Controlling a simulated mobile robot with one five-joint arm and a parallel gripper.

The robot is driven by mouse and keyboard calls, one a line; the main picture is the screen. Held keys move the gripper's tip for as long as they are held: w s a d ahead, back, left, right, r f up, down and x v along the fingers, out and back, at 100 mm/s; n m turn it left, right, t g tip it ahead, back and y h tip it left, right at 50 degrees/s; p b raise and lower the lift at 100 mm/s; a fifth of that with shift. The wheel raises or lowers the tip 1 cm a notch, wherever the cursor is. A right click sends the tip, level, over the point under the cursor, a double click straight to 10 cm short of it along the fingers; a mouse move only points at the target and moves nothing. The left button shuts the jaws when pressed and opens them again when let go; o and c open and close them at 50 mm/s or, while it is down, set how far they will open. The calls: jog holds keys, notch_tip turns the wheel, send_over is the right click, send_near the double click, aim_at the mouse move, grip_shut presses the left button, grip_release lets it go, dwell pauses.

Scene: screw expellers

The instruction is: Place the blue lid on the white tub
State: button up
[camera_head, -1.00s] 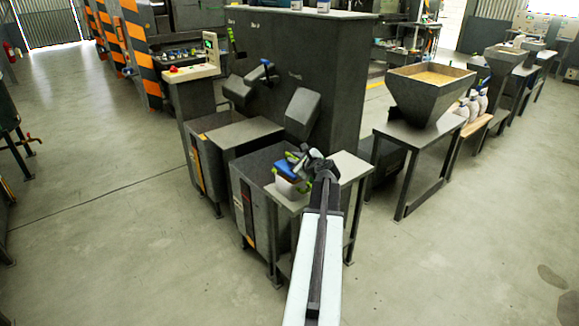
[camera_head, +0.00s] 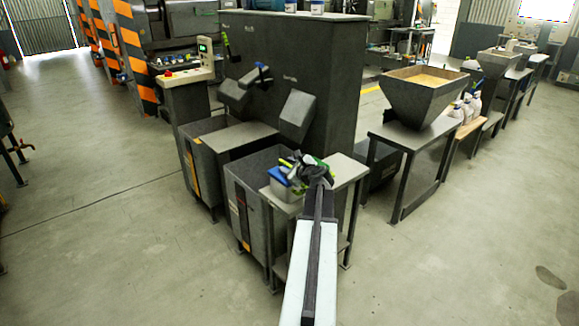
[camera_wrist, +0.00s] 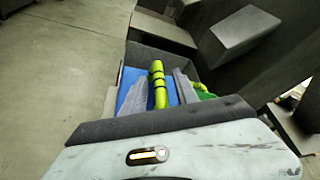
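In the wrist view the blue lid (camera_wrist: 132,88) lies under and beside one yellow-green finger. Nothing is visibly held between the fingers. Whether a finger touches the lid is unclear.
Grey bins (camera_head: 255,165) stand close at the left. A tall dark machine (camera_head: 300,60) with angled chutes rises behind. A hopper (camera_head: 420,90) on a table is further right. The floor in front is clear.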

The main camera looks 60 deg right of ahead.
jog(key=shift+r, duration=0.1)
jog(key=p+v, duration=0.4)
jog(key=v, duration=0.8)
jog(key=shift+r+p, duration=0.4)
